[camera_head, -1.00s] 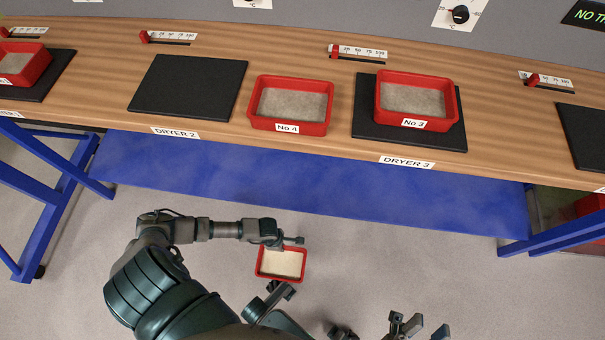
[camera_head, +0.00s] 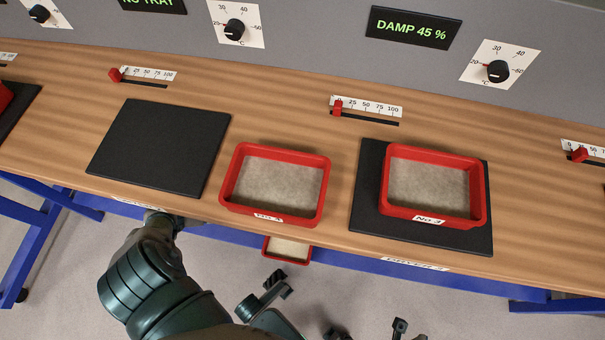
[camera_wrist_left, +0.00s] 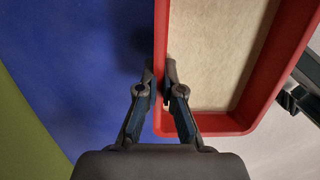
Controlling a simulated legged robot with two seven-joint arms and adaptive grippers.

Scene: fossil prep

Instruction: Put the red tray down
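My left gripper (camera_wrist_left: 159,78) is shut on the near side wall of a red tray (camera_wrist_left: 163,40), one finger on each side of it, in the left wrist view. The tray has pale contents. In the head view this tray (camera_head: 268,252) shows below the bench's front edge, which hides its upper part and my left gripper. Another red tray, No 4 (camera_head: 228,190), stands on bare wood between two black mats. My right gripper (camera_head: 410,332) shows only partly at the bottom edge.
The black mat at the left (camera_head: 160,145) is empty. Sliders (camera_head: 338,108) and temperature dials (camera_head: 498,71) line the back; a display (camera_head: 411,29) reads "DAMP 45 %". The wooden bench (camera_head: 290,120) has blue legs (camera_head: 35,240). A blue surface (camera_wrist_left: 80,70) lies beside the held tray.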

